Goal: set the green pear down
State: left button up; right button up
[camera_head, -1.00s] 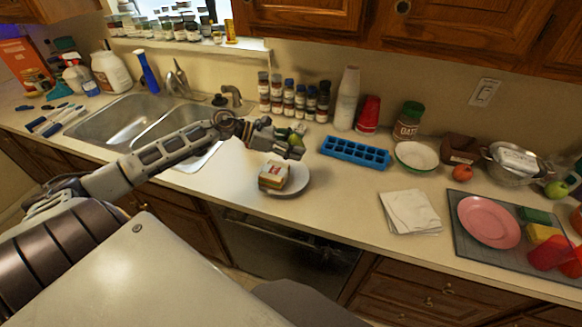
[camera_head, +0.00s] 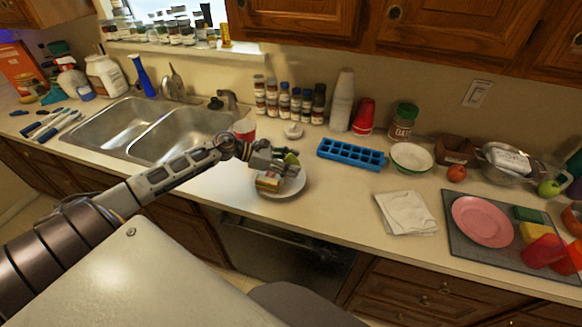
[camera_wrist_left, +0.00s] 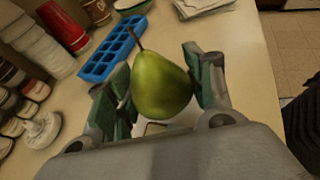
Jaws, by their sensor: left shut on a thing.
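The green pear (camera_wrist_left: 162,85) is between the fingers of my left gripper (camera_wrist_left: 160,88), stem pointing up and to the left in the left wrist view. In the head view, only a small green part of the pear (camera_head: 291,158) shows beside my left gripper (camera_head: 283,163). The gripper is shut on the pear, over the white plate (camera_head: 294,186) that holds a stacked sandwich (camera_head: 268,183). The gripper partly covers the plate and sandwich. I cannot tell whether the pear touches anything below. My right gripper is not in view.
A blue ice tray (camera_head: 352,154) lies right of the plate, with a folded white cloth (camera_head: 406,212) further right. A red and white cup (camera_head: 245,130) and several spice jars (camera_head: 284,102) stand behind. Bare counter (camera_head: 335,200) lies between plate and cloth.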

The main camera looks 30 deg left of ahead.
pick_arm(q)
jog(key=shift+f, duration=0.9)
jog(key=shift+f, duration=0.2)
jog(key=o, duration=0.9)
jog(key=shift+o, duration=1.1)
jog(key=shift+r, duration=0.2)
